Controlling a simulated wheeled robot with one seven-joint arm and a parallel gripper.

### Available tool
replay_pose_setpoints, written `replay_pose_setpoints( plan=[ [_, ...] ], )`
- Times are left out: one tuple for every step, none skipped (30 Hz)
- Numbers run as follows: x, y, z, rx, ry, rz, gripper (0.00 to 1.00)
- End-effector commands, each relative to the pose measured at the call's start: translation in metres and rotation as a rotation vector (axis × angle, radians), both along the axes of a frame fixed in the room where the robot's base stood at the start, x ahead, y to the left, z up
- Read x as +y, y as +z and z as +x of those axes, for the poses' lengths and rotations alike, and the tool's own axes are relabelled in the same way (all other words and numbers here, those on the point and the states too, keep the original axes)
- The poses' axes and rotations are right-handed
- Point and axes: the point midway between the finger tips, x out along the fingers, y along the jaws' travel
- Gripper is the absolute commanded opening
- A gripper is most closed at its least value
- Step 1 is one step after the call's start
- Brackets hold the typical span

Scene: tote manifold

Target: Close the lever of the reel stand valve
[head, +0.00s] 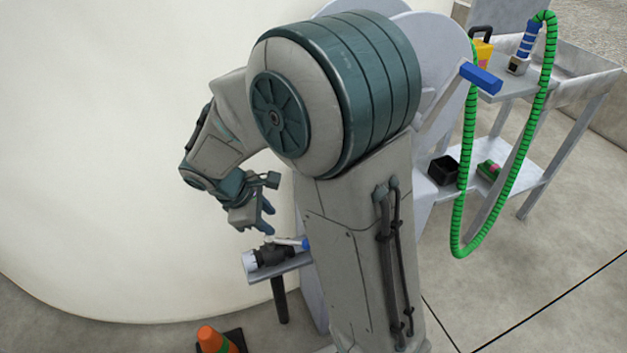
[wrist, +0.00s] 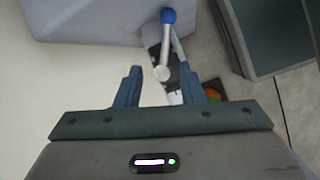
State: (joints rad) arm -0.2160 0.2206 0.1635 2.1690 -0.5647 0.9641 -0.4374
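The reel stand valve (head: 272,258) has a dark body and a white end, and sits on a small grey shelf low on the stand. Its silver lever with a blue tip (head: 296,243) points right in the head view. In the wrist view the lever (wrist: 165,45) runs from its pivot, between my fingers in the picture, up to the blue tip; the valve body is partly hidden by a finger. My gripper (head: 264,218) is above the valve, apart from it. In the wrist view my gripper (wrist: 168,88) is open and empty, fingers wide apart.
The grey reel stand (head: 443,45) with a blue-handled crank is partly behind my arm. A large pale curved wall (head: 90,130) fills the left. A grey cart (head: 570,135) and hanging green hose (head: 462,200) are at the right.

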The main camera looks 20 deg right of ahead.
Motion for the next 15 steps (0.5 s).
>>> replay_pose_setpoints(
  plan=[
    [0.005,0.014,0.000,-0.002,0.001,0.001,0.35],
    [0.008,0.020,-0.001,-0.001,0.002,0.001,0.35],
    [0.011,0.027,-0.001,-0.002,0.002,0.002,0.35],
    [0.014,0.033,-0.001,-0.003,0.003,0.002,0.35],
    [0.016,0.038,-0.001,-0.003,0.004,0.002,0.35],
    [0.017,0.045,-0.003,-0.005,-0.006,0.004,0.35],
    [0.011,0.049,-0.007,-0.015,-0.042,0.015,0.35],
    [0.008,0.053,-0.010,-0.024,-0.069,0.025,0.35],
    [0.003,0.059,-0.015,-0.034,-0.107,0.039,0.35],
    [0.000,0.063,-0.018,-0.043,-0.133,0.049,0.35],
    [-0.002,0.067,-0.021,-0.052,-0.161,0.059,0.35],
    [-0.006,0.073,-0.026,-0.063,-0.197,0.072,0.35],
    [-0.009,0.077,-0.029,-0.072,-0.225,0.084,0.35],
    [-0.011,0.081,-0.032,-0.081,-0.253,0.094,0.35],
    [-0.015,0.086,-0.037,-0.092,-0.290,0.109,0.35]
  ],
)
